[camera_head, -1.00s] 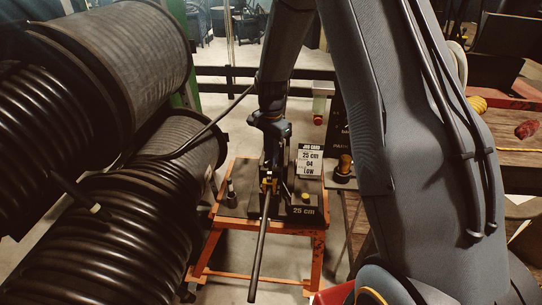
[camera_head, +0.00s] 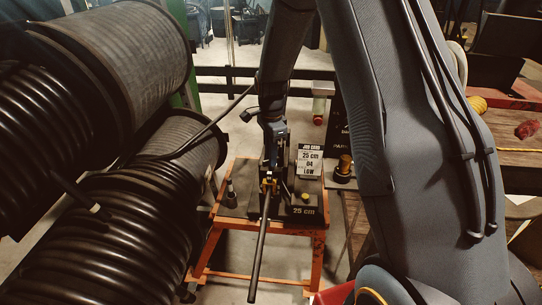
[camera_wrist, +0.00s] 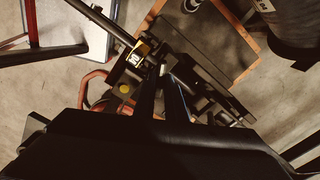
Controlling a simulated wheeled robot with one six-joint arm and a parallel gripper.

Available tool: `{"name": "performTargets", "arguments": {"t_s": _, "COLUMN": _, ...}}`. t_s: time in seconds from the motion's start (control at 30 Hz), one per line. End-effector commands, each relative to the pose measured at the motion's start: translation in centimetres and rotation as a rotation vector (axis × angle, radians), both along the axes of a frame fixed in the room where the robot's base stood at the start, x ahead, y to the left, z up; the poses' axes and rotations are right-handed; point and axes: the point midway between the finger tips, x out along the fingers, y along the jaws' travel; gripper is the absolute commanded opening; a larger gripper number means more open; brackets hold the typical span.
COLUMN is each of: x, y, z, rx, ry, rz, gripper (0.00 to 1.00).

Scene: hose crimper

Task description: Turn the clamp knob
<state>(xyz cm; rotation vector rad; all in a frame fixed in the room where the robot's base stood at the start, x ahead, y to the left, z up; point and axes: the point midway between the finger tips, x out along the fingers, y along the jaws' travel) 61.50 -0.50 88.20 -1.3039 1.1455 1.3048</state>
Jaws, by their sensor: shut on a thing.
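The hose crimper (camera_head: 296,211) stands on an orange-framed stand (camera_head: 316,245), its long lever (camera_head: 259,250) pointing toward me. My gripper (camera_head: 272,158) reaches down onto the crimper from above. In the wrist view my gripper (camera_wrist: 163,76) has its two dark fingers close together, shut on a small part at the crimper's middle. That part is the clamp knob as far as I can tell; the fingers hide most of it. A small yellow button (camera_wrist: 125,88) shows beside the fingers in the wrist view.
Large black hose reels (camera_head: 125,225) crowd the left. A brass-topped part (camera_head: 345,165) stands to the right. A wooden bench (camera_head: 525,165) is at far right.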

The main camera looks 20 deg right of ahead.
Motion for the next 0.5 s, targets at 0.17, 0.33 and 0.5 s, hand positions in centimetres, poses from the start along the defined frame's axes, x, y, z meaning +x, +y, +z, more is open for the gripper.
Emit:
{"name": "performTargets", "arguments": {"t_s": 0.17, "x": 0.2, "y": -0.01, "z": 0.17, "rx": 0.0, "ry": -0.005, "rz": 0.001, "gripper": 0.14}}
{"name": "performTargets", "arguments": {"t_s": 0.33, "x": 0.13, "y": 0.0, "z": 0.11, "rx": -0.001, "ry": -0.003, "rz": 0.001, "gripper": 0.3}}
{"name": "performTargets", "arguments": {"t_s": 0.5, "x": 0.08, "y": 0.0, "z": 0.07, "rx": 0.0, "ry": -0.002, "rz": 0.001, "gripper": 0.3}}
